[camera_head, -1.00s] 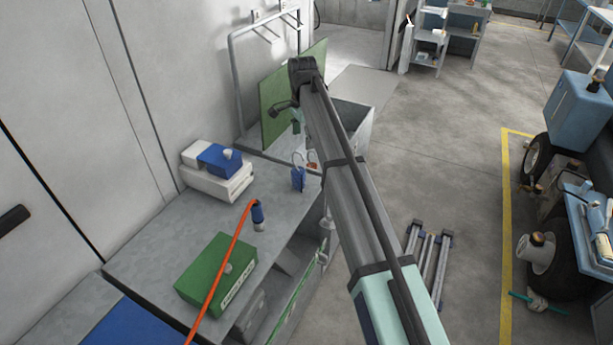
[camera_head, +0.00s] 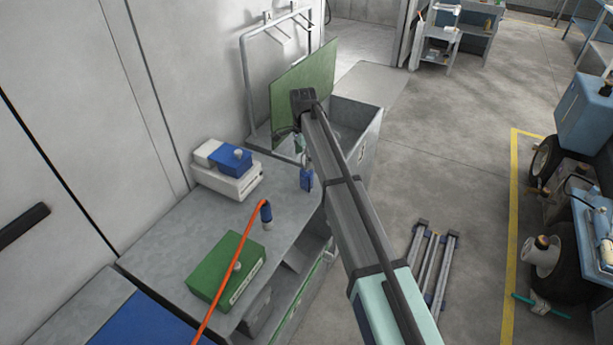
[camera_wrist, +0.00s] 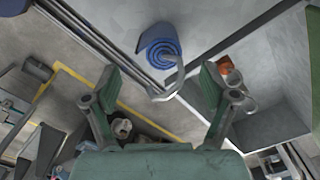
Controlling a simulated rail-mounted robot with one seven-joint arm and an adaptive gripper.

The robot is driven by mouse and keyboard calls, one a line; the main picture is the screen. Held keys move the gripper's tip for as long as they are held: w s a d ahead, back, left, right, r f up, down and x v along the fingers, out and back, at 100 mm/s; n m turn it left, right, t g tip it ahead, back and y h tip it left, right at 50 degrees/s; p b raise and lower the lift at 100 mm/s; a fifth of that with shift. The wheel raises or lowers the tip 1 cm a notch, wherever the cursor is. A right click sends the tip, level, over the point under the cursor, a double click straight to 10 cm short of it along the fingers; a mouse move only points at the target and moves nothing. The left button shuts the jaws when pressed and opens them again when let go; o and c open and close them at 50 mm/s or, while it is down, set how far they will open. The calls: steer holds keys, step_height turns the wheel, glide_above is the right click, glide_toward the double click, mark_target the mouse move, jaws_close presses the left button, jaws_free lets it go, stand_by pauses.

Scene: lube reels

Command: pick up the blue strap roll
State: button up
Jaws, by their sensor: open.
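The blue strap roll (camera_wrist: 160,48) shows in the wrist view as a blue spiral, with a grey curved hook or buckle at its lower edge. In the head view the blue strap roll (camera_head: 306,179) is at the far right end of the grey bench (camera_head: 163,240), partly hidden near my arm. My gripper (camera_wrist: 158,88) is open in the wrist view, its two green fingers spread wide. The roll lies ahead of the fingertips, above the gap in the picture, and nothing is held. The gripper is mostly hidden behind my arm in the head view.
A white-and-blue device (camera_head: 230,172), a green box (camera_head: 227,268) and a blue cylinder on an orange hose (camera_head: 235,258) stand on the bench.

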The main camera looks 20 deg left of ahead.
mark_target(304, 172)
steer(key=shift+w+a+f+p, duration=0.1)
steer(key=shift+f+p, duration=0.55)
steer(key=shift+f, duration=0.7)
steer(key=shift+w+a+f+p, duration=0.1)
steer(key=shift+f+p, duration=0.55)
steer(key=shift+f, duration=0.65)
jaws_close()
